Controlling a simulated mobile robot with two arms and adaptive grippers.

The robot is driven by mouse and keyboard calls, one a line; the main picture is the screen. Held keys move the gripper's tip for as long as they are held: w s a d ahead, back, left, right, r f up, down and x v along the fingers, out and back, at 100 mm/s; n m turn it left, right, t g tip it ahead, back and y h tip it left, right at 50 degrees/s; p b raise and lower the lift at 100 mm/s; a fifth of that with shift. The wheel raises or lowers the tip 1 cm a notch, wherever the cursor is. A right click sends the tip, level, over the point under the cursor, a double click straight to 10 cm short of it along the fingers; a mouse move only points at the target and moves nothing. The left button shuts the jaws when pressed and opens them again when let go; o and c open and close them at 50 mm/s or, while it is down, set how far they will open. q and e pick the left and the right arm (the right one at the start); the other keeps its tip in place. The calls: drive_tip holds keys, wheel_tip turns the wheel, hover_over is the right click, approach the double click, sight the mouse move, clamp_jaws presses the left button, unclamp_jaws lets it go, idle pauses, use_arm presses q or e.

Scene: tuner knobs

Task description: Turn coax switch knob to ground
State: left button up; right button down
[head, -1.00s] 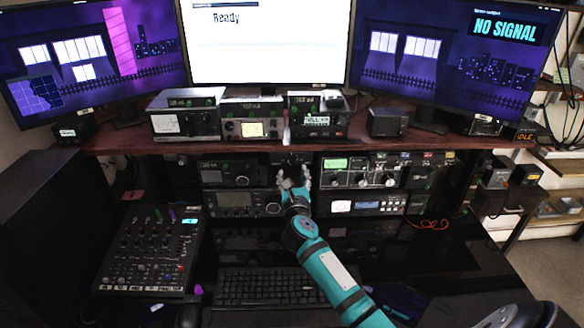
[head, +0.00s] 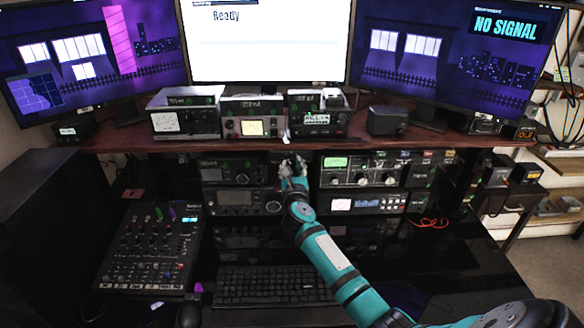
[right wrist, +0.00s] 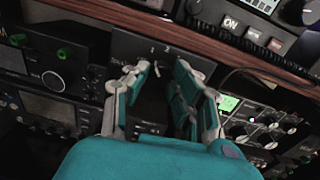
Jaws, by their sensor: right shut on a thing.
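The coax switch (right wrist: 125,45) is a dark panel under the shelf edge in the right wrist view, with the marks 1 and 2 near its top. Its knob sits between the fingers of my right gripper (right wrist: 160,80) and is mostly hidden; a small light mark shows at the fingertips. My right gripper is shut on the knob. I cannot tell clearly which position the knob points to. In the head view my right gripper (head: 293,166) is at the middle of the rack, hiding most of the switch. My left gripper is not in view.
Radios (head: 230,172) stand left of the switch and a tuner with several knobs (head: 360,170) stands right of it. The wooden shelf (head: 400,136) runs just above. A keyboard (head: 275,285) and a mixer (head: 150,245) lie on the desk below.

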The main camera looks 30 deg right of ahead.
drive_tip(key=shift+r+n+p, duration=0.15)
drive_tip(key=shift+n+p, duration=0.55)
drive_tip(key=shift+p, duration=0.35)
drive_tip(key=shift+n+p, duration=1.1)
drive_tip(key=shift+p, duration=0.1)
drive_tip(key=shift+n+p, duration=0.9)
drive_tip(key=shift+n, duration=0.2)
drive_tip(key=shift+n+p, duration=0.65)
drive_tip(key=shift+n, duration=0.35)
drive_tip(key=shift+f, duration=0.2)
drive_tip(key=c, duration=1.1)
unclamp_jaws()
